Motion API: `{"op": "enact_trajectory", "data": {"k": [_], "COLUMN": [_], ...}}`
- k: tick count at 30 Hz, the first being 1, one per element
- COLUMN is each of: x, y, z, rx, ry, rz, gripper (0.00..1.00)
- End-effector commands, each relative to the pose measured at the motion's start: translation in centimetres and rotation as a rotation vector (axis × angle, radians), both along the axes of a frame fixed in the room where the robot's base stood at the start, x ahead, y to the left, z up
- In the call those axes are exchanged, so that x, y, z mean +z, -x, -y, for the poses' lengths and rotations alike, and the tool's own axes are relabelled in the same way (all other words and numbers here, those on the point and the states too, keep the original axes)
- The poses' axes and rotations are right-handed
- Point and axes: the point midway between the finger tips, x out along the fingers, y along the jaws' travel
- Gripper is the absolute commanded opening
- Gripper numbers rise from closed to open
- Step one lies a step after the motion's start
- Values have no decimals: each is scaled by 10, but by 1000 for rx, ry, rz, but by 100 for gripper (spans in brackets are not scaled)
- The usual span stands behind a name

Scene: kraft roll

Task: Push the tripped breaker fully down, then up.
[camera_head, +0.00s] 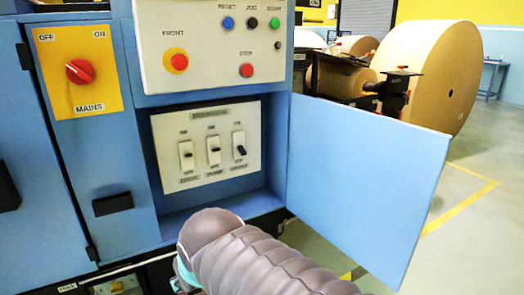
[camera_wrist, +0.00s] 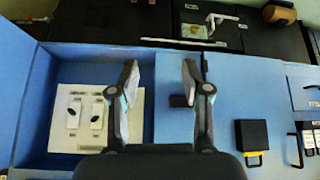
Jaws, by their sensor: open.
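The breaker panel (camera_head: 205,175) is a pale plate set back in an open blue recess. It carries three white breakers with dark levers: left (camera_head: 187,155), middle (camera_head: 214,150) and right (camera_head: 239,144). The right lever looks different from the other two, but I cannot tell its exact position. In the wrist view, which looks upside down, the panel (camera_wrist: 62,138) lies to the left of my gripper (camera_wrist: 160,72). Two breakers show there; my left finger may hide the third. My gripper is open and empty, in front of the blue cabinet front beside the recess.
The recess door (camera_head: 370,180) stands wide open to the right. A red MAINS switch (camera_head: 80,71) and black handle (camera_head: 113,203) are on the left. Push buttons (camera_head: 247,71) sit above. Large kraft rolls (camera_head: 425,75) stand behind right.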

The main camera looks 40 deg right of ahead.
Motion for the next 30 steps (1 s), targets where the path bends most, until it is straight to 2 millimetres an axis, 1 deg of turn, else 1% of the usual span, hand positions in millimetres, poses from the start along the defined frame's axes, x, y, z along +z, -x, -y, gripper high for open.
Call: {"op": "enact_trajectory", "data": {"k": [1,2,3,5,6,8,9,11,12,14,15,19,21,24,27,30], "x": [0,3,7,13,17,23,27,31,33,34,34,28,22,12,3,-3], "y": [-20,-34,-53,-82,-100,-124,-140,-161,-174,-192,-202,-228,-236,-242,-242,-241], "z": [16,27,44,73,93,123,143,172,191,218,235,290,316,345,364,376], "rx": [-43,-70,-109,-163,-196,-235,-255,-276,-286,-289,-287,-266,-245,-211,-179,-157], "ry": [19,32,52,84,104,134,152,176,189,202,206,213,203,180,153,132], "rz": [38,71,119,193,244,317,368,439,486,553,597,732,796,871,926,961], "gripper": [48,48,48,48,48,48,48,48,48,48,48,48,48,48,48,48]}}
